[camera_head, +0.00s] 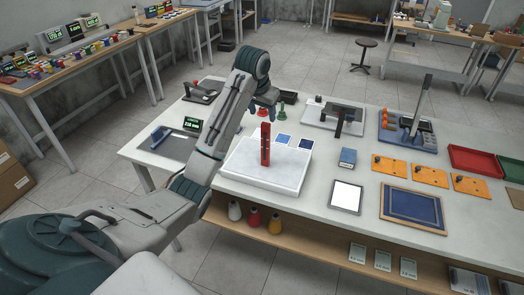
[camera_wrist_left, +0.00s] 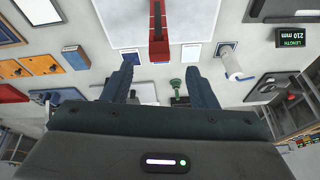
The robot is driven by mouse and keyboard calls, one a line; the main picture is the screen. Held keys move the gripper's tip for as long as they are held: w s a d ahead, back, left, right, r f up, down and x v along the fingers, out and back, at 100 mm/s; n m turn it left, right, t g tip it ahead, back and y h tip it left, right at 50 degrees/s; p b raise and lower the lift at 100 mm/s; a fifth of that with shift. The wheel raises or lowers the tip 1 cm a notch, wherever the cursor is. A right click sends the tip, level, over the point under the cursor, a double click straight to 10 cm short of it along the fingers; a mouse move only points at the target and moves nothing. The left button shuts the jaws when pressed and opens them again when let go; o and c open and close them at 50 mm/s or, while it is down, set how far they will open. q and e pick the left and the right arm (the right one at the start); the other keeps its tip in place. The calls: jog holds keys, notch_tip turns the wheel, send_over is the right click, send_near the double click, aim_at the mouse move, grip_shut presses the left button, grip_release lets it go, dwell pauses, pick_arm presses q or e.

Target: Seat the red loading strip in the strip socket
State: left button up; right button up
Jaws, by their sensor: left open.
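The red loading strip (camera_head: 265,145) stands upright on the white block (camera_head: 290,183) near the middle of the head view. In the left wrist view the strip (camera_wrist_left: 158,32) is ahead of the fingers, at the top centre. My left gripper (camera_wrist_left: 159,68) is open and empty, its two blue fingers apart. In the head view my left wrist hangs behind and above the strip, and its fingers are hard to make out. I cannot tell which part is the strip socket. My right gripper is in neither view.
A green-handled tool (camera_head: 281,109) stands behind. A length display (camera_head: 191,125) is to the left. A blue box (camera_head: 348,157), a white panel (camera_head: 346,197) and orange plates (camera_head: 389,165) lie right, with bare tabletop between.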

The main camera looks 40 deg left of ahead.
aim_at(265, 129)
pick_arm(q)
jog(key=f+n, duration=0.1)
jog(key=f, duration=0.1)
jog(key=w+f+n+p, duration=0.1)
jog(key=f, duration=0.2)
jog(key=shift+w+a+f+p, duration=0.1)
jog(key=shift+w+f+p, duration=0.15)
jog(key=shift+p, duration=0.2)
jog(key=p+x, duration=0.2)
jog(key=x, duration=0.2)
jog(key=shift+f+p, duration=0.1)
jog(key=shift+p, duration=0.2)
jog(key=shift+w+a+f, duration=0.1)
jog(key=shift+f, duration=0.15)
jog(key=shift+t, duration=0.3)
grip_shut()
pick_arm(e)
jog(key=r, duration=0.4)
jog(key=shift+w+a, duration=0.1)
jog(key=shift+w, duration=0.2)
